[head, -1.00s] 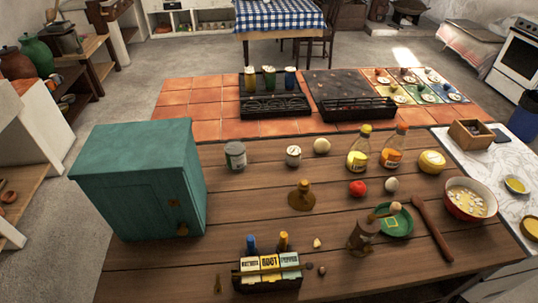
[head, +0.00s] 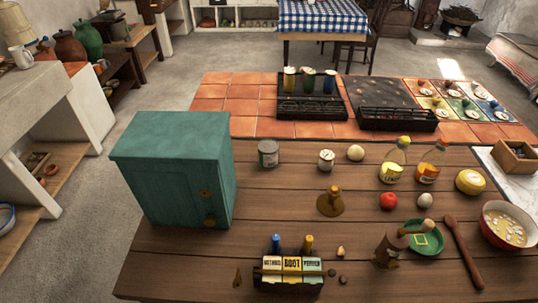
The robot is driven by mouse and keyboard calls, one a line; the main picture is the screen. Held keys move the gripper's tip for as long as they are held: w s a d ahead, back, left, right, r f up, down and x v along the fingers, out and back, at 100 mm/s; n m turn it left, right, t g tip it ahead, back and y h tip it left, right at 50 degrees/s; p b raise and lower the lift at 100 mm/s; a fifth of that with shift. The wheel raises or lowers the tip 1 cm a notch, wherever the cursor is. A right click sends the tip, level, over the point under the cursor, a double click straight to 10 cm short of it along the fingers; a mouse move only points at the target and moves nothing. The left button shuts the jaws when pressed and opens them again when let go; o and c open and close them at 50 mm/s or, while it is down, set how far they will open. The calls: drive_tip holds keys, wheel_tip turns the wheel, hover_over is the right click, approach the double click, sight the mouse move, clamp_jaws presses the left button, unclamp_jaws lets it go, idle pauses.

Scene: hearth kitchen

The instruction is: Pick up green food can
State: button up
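A can (head: 268,154) with a grey-green label and a metal top stands upright on the wooden table, just right of the teal cabinet. It is the larger of two cans and the likeliest match for the green food can. A smaller, pale can (head: 326,160) stands to its right. The writing on both labels is too small to read. My gripper is not in view.
The teal cabinet (head: 172,172) is a tall obstacle left of the can. A brass bell-shaped object (head: 331,202) stands in front to the right. Bottles (head: 395,161), a red bowl (head: 507,226) and a labelled box (head: 290,276) stand around. Bare wood lies before the can.

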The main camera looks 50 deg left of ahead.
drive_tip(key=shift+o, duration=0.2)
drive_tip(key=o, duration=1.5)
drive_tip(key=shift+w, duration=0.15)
